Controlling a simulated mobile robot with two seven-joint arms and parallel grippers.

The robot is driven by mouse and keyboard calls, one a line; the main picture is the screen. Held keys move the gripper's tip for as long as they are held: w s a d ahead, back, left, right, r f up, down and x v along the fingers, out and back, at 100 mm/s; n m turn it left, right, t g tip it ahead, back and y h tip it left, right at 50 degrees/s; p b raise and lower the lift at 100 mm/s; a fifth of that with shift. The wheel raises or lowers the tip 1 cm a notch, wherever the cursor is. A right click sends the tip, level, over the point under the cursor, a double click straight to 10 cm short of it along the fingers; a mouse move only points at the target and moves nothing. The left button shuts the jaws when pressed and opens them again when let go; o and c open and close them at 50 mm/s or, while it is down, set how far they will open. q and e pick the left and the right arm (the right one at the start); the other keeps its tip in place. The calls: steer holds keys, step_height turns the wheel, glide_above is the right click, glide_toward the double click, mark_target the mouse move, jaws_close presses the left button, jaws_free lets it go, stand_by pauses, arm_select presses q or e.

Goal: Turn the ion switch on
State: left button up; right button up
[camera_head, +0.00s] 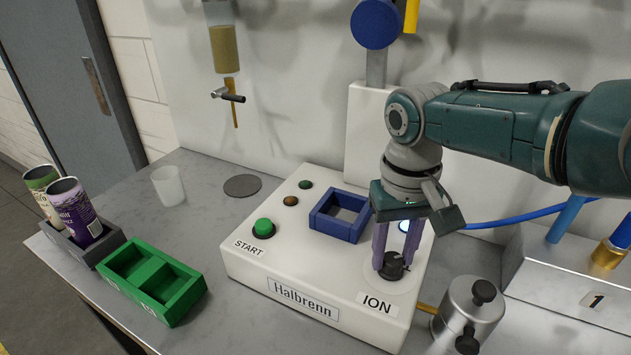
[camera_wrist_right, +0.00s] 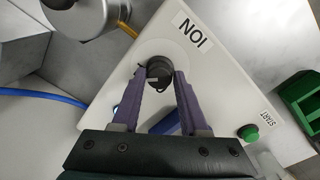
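The ION switch is a black round knob (camera_head: 392,266) on a pale disc at the right front of the white machine (camera_head: 325,262), beside the printed ION label (camera_head: 377,303). My right gripper (camera_head: 394,262) points down at it, its two purple fingers on either side of the knob. My left gripper is not in view.
A blue square frame (camera_head: 322,218) and green START button (camera_head: 263,227) are on the machine. A silver canister (camera_head: 467,312) stands close on its right. A green holder (camera_head: 151,311) and dark holder with two cans (camera_head: 76,212) stand left. The table around the cup (camera_head: 168,186) is mostly clear.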

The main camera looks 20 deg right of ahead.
mark_target(391, 258)
steer(key=o, duration=0.3)
steer(key=shift+o, duration=0.2)
step_height(391, 258, up, 10)
steer(key=p, duration=0.4)
steer(key=shift+a, duration=0.15)
